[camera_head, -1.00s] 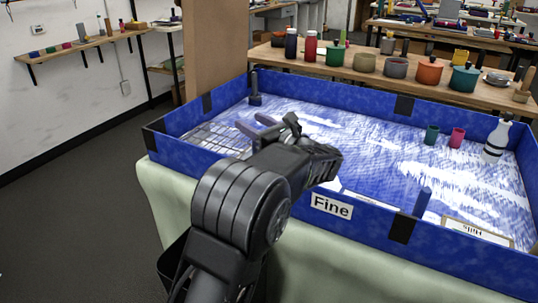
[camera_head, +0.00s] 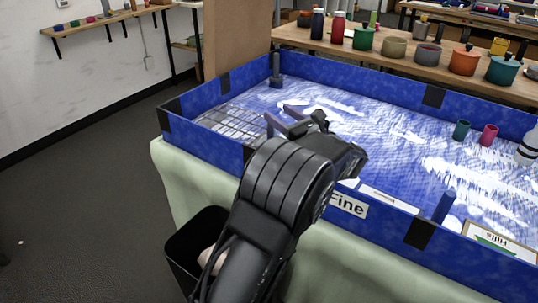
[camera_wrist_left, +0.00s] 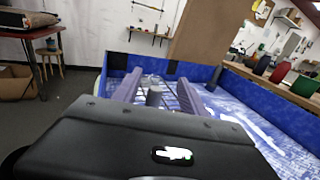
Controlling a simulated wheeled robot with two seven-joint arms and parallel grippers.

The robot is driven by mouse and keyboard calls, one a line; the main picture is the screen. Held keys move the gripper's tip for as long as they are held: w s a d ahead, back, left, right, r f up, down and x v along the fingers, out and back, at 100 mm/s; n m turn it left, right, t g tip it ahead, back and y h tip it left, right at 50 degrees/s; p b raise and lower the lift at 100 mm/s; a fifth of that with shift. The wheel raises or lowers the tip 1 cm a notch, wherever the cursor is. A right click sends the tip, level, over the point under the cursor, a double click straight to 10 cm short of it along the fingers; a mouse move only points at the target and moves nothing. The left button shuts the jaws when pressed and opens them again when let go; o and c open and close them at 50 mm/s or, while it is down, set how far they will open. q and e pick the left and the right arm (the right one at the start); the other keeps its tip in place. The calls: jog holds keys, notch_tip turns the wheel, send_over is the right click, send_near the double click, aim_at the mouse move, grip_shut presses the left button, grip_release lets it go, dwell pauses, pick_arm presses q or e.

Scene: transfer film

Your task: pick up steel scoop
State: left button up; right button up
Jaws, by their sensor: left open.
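My left gripper (camera_head: 283,117) is open, its two purplish fingers apart above the left part of a blue-walled tray (camera_head: 212,148). The fingers also show in the left wrist view (camera_wrist_left: 158,82), pointing at a wire grid. A short grey cylinder (camera_wrist_left: 153,97) shows between them there; I cannot tell whether it is the scoop's handle or whether the gripper touches it. A dark upright piece (camera_head: 276,68) stands in the tray's far left corner. I cannot surely make out the steel scoop; my arm hides part of the tray. My right gripper is not in view.
A wire grid (camera_head: 232,122) lies at the tray's left end. Green (camera_head: 461,130) and pink (camera_head: 489,135) cups stand at the right. A dark blue post (camera_head: 443,207) stands near the front wall. A shelf behind holds pots and bottles. A black bin (camera_head: 183,254) stands below.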

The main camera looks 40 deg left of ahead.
pick_arm(q)
jog(key=f, duration=0.1)
jog(key=a+f, duration=0.1)
jog(key=f, duration=0.1)
jog(key=shift+w+a+f, duration=0.1)
jog(key=shift+w+f, duration=0.1)
jog(key=shift+f, duration=0.05)
jog(key=p+x, duration=0.1)
jog(key=x, duration=0.5)
jog(key=shift+a, duration=0.1)
jog(key=shift+c, duration=0.5)
grip_shut()
dwell(0.4)
dwell(0.9)
